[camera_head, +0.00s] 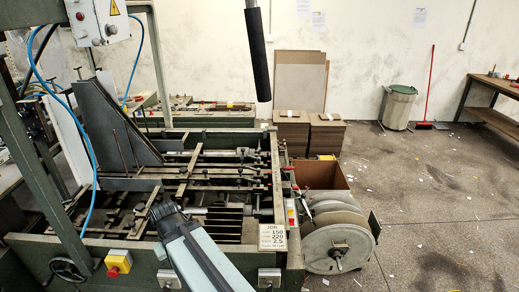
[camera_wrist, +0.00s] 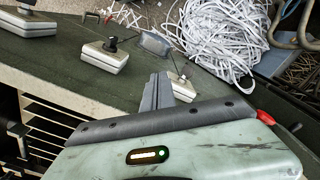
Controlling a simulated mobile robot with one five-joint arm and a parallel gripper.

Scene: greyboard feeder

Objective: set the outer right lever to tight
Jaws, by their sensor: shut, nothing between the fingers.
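In the wrist view my gripper (camera_wrist: 158,90) is shut and empty, its dark fingers over the feeder's green rail (camera_wrist: 60,42). Several pale square blocks stand along this rail. I cannot tell which lever is the outer right one or read any setting. In the head view two pale blocks (camera_head: 270,277) (camera_head: 168,279) show on the feeder's front.
A job card (camera_head: 272,237) stands at the feeder's front right corner, near large grey reels (camera_head: 338,245). A yellow box with a red button (camera_head: 118,262) is at front left. In the wrist view, white paper strips (camera_wrist: 222,35) lie beyond the rail. Open floor lies right.

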